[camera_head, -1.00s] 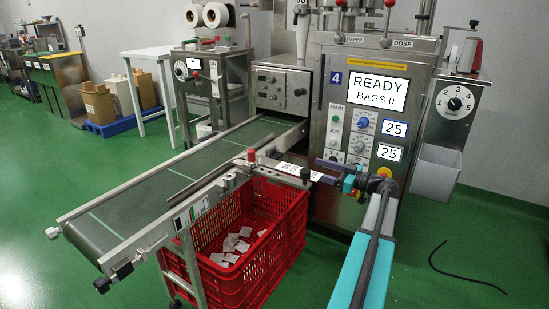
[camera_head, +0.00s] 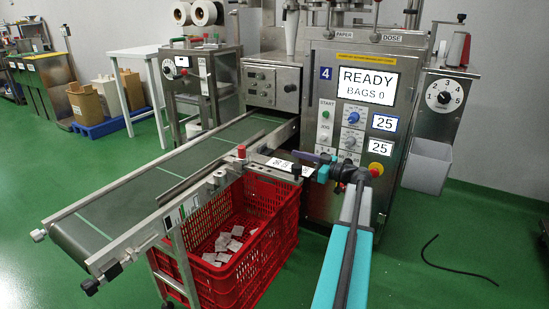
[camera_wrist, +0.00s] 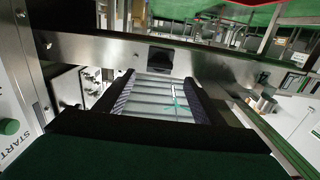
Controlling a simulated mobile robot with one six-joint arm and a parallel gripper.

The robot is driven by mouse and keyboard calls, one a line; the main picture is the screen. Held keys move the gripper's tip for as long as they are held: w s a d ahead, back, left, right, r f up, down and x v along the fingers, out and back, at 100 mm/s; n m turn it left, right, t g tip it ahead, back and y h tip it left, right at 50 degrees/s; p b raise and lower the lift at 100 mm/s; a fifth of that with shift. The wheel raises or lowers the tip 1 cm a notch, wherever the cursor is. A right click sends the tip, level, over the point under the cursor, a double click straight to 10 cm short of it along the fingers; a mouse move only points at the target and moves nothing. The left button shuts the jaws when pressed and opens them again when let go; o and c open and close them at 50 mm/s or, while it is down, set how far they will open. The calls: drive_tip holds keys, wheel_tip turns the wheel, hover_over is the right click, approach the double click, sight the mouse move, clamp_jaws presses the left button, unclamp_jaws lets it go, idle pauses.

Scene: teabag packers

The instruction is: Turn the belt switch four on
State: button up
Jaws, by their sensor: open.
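My gripper (camera_head: 308,172) is in front of the packing machine labelled 4 (camera_head: 325,73), beside the inner end of the conveyor belt (camera_head: 150,185). In the wrist view its two dark fingers (camera_wrist: 160,88) stand apart with nothing held between them. A striped grey surface shows in the gap. A metal rail with a dark rectangular part (camera_wrist: 170,59) lies beyond the fingertips. I cannot tell whether this part is the belt switch. The machine's screen reads READY, BAGS 0. Its green START button (camera_head: 326,113) also shows at the left edge of the wrist view (camera_wrist: 9,127).
A red crate (camera_head: 250,245) with several teabags stands below the belt's near rail. A red-topped post (camera_head: 241,152) rises from that rail. A grey bin (camera_head: 427,168) hangs at the machine's right.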

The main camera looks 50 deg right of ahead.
sight(271, 153)
drive_tip(key=b+x, duration=0.2)
drive_tip(key=x, duration=0.6)
drive_tip(key=shift+w, duration=0.1)
drive_tip(key=shift+d, duration=0.1)
drive_tip(key=c, duration=1)
